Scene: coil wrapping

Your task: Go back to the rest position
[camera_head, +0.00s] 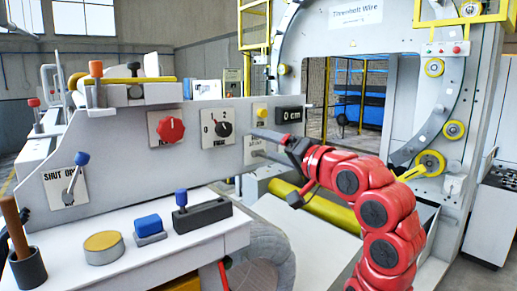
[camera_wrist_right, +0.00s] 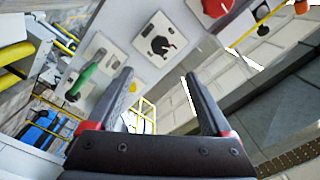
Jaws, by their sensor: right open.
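My right gripper (camera_head: 265,146) is open, with its arm coming in from the right and its fingers pointing left at the grey control panel (camera_head: 100,125). In the right wrist view the gripper (camera_wrist_right: 158,66) has its two dark fingers spread apart with nothing between them. A green-handled switch (camera_wrist_right: 84,80) is just left of the left finger there. A black dial (camera_wrist_right: 160,45) on a white plate lies beyond the fingertips. I cannot tell whether a finger touches the panel. My left gripper is not in view.
A blue-knobbed lever (camera_head: 81,160) sticks out at left. A large ring machine (camera_head: 368,60) and a yellow roller (camera_head: 318,207) stand behind my arm.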

